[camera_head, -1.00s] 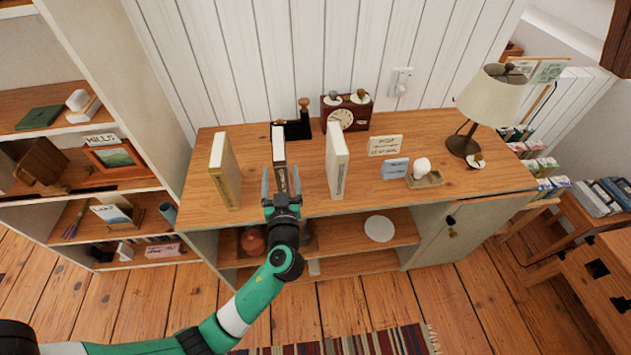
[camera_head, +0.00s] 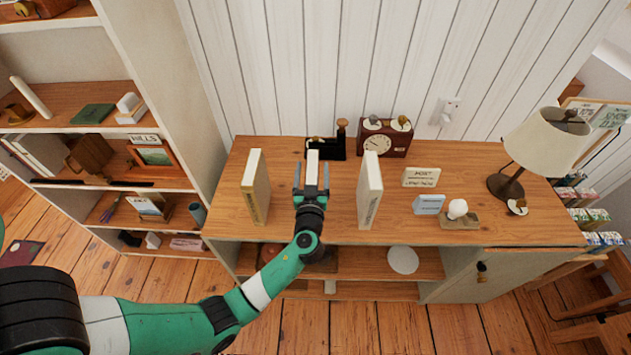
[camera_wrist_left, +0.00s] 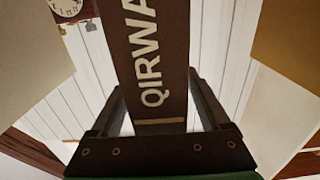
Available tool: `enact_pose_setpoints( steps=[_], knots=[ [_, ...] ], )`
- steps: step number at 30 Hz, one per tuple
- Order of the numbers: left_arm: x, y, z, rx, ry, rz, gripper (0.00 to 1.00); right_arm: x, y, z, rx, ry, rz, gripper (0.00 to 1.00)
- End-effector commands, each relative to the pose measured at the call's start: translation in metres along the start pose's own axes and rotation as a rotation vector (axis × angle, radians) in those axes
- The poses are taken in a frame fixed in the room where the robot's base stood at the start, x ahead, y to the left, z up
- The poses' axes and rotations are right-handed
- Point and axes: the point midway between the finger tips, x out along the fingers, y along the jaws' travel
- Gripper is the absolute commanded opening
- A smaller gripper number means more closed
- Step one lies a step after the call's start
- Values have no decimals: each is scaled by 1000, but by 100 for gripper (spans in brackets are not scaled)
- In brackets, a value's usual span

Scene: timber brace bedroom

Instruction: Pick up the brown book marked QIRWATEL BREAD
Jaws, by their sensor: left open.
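The brown book (camera_head: 312,157) stands upright on the cabinet top, between two other standing books; its pale page edges show on top. In the left wrist view its dark brown spine (camera_wrist_left: 150,50) reads "QIRWA", with the rest cut off by the frame. My left gripper (camera_head: 311,180) is open in front of the spine, one finger on each side of the book. The wrist view also shows the fingers (camera_wrist_left: 157,100) on either side of the spine, with gaps visible. My right gripper is not in view.
A tan-spined book (camera_head: 256,188) stands to the left and a cream book (camera_head: 370,190) to the right. Behind are a black stand (camera_head: 325,150) and a brown clock (camera_head: 385,138). Small signs (camera_head: 421,177), a lamp (camera_head: 535,140) and an egg-shaped object (camera_head: 457,208) are farther right.

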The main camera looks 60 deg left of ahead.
Motion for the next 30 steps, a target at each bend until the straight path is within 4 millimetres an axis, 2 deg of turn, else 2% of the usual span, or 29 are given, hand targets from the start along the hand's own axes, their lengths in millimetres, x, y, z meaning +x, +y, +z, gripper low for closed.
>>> enact_pose_setpoints(
  steps=[9, 22, 23, 30],
  knots=[
    [4, -1, 1, -1, -1, -2, 80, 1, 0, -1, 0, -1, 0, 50],
    [4, -1, 1, -1, -1, -2, 3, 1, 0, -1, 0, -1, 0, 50],
    [4, -1, 1, -1, -1, -2, 0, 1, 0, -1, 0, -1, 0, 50],
    [4, -1, 1, 0, -1, -2, 0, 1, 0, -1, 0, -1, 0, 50]
  ],
)
